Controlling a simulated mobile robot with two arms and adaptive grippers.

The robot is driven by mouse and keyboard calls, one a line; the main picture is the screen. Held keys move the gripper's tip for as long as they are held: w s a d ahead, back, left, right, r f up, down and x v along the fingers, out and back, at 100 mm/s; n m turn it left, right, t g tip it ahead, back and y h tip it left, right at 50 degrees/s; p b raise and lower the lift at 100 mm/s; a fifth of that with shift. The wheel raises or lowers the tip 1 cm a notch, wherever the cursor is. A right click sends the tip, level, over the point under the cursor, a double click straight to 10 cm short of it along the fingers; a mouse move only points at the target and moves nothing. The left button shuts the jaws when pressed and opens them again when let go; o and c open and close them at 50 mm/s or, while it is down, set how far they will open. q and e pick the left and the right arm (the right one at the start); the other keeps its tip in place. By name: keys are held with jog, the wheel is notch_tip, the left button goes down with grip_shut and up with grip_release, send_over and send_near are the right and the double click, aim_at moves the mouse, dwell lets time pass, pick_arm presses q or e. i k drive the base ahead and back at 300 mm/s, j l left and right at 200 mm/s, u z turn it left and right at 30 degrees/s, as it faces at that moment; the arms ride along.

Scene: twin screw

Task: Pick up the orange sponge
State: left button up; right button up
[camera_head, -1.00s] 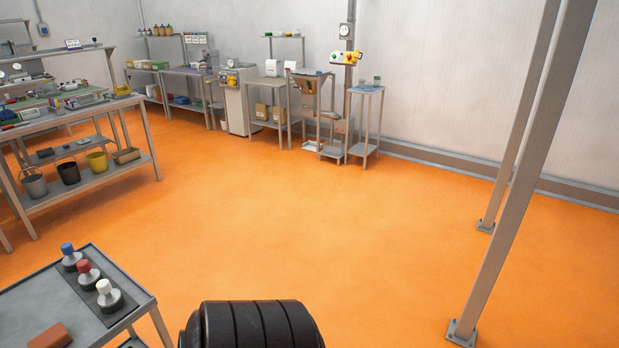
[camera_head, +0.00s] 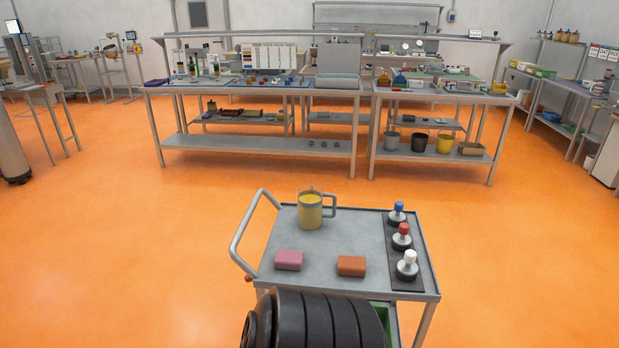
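A black ribbed part, which looks like my own body, covers the bottom middle of the view just in front of the cart. Neither of my grippers shows in the head view.
A clear jug with yellow contents (camera_head: 310,210) stands at the back of the cart. Blue, red and white knobbed pieces (camera_head: 402,236) stand on a dark mat at the right. The cart handle (camera_head: 240,243) sticks out left. Workbenches (camera_head: 260,146) stand behind, with open orange floor between.

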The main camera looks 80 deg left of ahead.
aim_at(347, 266)
jog(key=u, duration=2.45)
jog(key=z, duration=4.05)
jog(key=u, duration=4.05)
